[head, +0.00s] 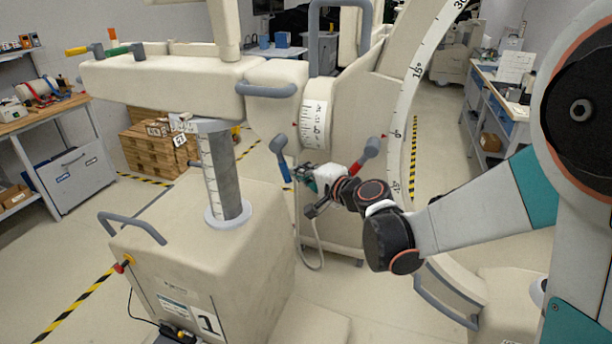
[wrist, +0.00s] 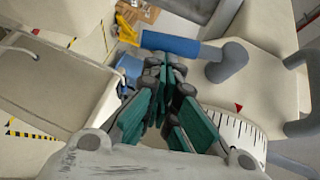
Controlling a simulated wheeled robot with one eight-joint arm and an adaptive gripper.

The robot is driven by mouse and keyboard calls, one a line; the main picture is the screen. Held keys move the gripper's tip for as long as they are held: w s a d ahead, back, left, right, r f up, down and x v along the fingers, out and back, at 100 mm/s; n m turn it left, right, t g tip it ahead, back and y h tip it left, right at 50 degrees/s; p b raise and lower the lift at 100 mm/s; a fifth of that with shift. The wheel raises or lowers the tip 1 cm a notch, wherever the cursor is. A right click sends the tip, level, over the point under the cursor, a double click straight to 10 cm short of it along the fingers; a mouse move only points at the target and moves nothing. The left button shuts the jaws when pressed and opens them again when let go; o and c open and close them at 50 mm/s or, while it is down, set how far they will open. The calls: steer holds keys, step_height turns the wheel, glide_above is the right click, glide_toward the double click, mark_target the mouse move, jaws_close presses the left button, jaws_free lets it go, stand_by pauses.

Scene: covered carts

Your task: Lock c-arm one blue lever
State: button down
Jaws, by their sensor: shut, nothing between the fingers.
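The blue lever (head: 285,173) hangs down from a grey hub beside the scale drum of the c-arm, whose base carries a "1" label (head: 207,324). In the wrist view the blue handle (wrist: 170,43) lies across the top centre, with its grey hub (wrist: 230,62) to the right. My gripper (head: 303,173) is just right of the lever in the head view. In the wrist view my gripper (wrist: 167,72) has its green-and-black fingers closed together, their tips just below the blue handle. I cannot tell whether they touch it.
A red-ended lever (head: 365,155) sits right of my gripper. The scale drum (head: 314,125) and the curved c-arm (head: 408,105) stand close around. A grey rail handle (head: 265,90) is above. Yellow, green and red levers (head: 112,50) stand at upper left. Open floor lies at left.

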mark_target(289, 177)
steer(key=a+f+b, duration=0.2)
steer(key=a, duration=0.1)
steer(key=shift+w+a+f, duration=0.15)
steer(key=shift+w+a, duration=0.05)
steer(key=shift+w, duration=0.2)
steer(key=shift+w+a+f+b, duration=0.2)
steer(key=shift+w+a, duration=0.1)
steer(key=shift+a, duration=0.35)
steer(key=shift+w+a+f+b, duration=0.1)
steer(key=shift+w+a+b, duration=0.15)
steer(key=shift+a, duration=0.5)
